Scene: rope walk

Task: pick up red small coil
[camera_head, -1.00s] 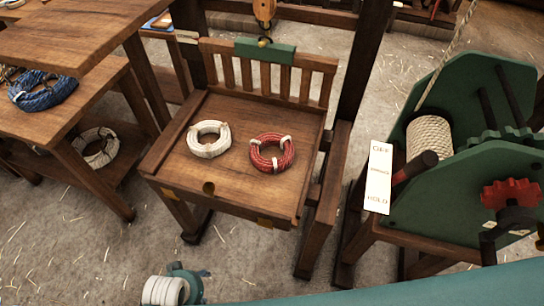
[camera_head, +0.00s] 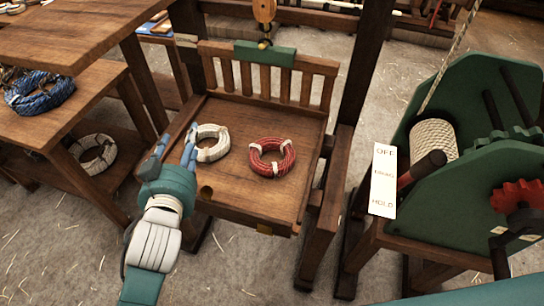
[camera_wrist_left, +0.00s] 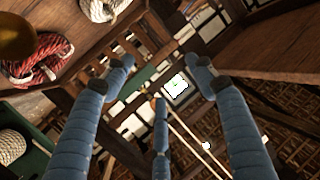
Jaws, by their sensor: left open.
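The red small coil (camera_head: 272,158) lies flat on the right half of the wooden tray seat (camera_head: 232,184), with white ties around it. It also shows at the upper left of the left wrist view (camera_wrist_left: 38,62). A white coil (camera_head: 211,143) lies to its left on the same tray. My left gripper (camera_head: 173,143) is open and empty at the tray's left edge, with blue fingers pointing up, just left of the white coil and apart from the red one. My right gripper is not in view.
A slatted back with a green block (camera_head: 264,53) closes the tray's far side. A green winch (camera_head: 470,170) with a lever and OFF/HOLD plate (camera_head: 383,180) stands at right. A wooden bench with a blue coil (camera_head: 40,94) stands at left.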

